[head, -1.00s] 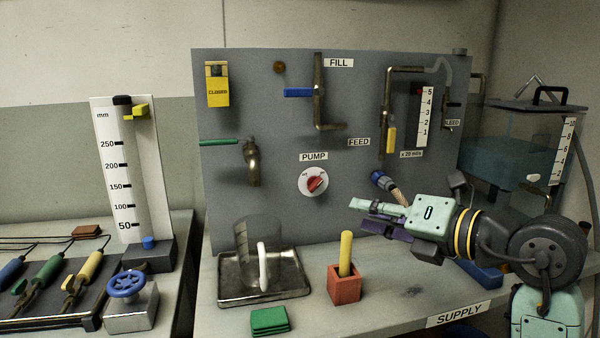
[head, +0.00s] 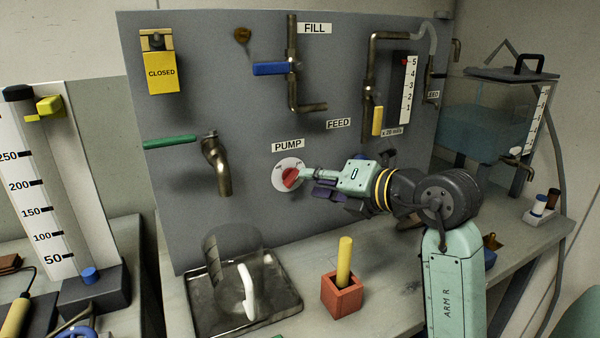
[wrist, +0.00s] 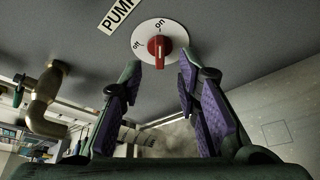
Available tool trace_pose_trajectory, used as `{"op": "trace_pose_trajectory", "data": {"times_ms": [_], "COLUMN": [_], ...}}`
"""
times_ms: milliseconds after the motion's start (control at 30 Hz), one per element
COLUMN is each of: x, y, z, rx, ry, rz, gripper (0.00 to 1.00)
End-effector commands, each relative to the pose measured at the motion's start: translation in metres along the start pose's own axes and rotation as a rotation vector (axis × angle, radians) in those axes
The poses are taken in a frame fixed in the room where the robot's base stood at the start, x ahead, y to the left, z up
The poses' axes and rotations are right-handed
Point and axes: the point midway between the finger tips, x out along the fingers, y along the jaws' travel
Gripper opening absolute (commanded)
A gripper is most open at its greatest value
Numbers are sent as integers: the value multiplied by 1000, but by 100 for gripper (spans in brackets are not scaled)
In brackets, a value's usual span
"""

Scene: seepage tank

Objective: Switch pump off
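The pump switch is a red knob (head: 291,177) on a round white dial, under the PUMP label (head: 288,145) on the grey panel. It also shows in the wrist view as a red knob (wrist: 158,48), with "on" printed above it and a second mark, likely "off", to its left. I cannot surely tell which mark it points at. My gripper (head: 312,183) is at the dial from the right. In the wrist view my gripper (wrist: 160,72) is open, its fingertips either side of the knob's lower end and apart from it. Nothing is held.
A brass tap (head: 217,165) with a green lever is left of the dial. A yellow feed lever (head: 377,121) is at the upper right. Below stand a clear jug (head: 230,265) on a metal tray (head: 285,300) and a red holder (head: 342,296) with a yellow stick.

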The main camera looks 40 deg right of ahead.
Motion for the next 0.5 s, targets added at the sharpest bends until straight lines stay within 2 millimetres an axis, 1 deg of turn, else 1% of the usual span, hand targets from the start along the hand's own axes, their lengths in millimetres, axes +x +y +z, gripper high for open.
{"op": "trace_pose_trajectory", "data": {"times_ms": [33,100,200,333,500], "x": [9,21,35,46,50], "y": [2,2,1,0,0], "z": [1,1,1,1,0], "rx": [2,2,2,1,0], "ry": [3,2,2,0,-1], "rz": [2,2,1,1,0], "gripper": [30,30,30,30,30]}}
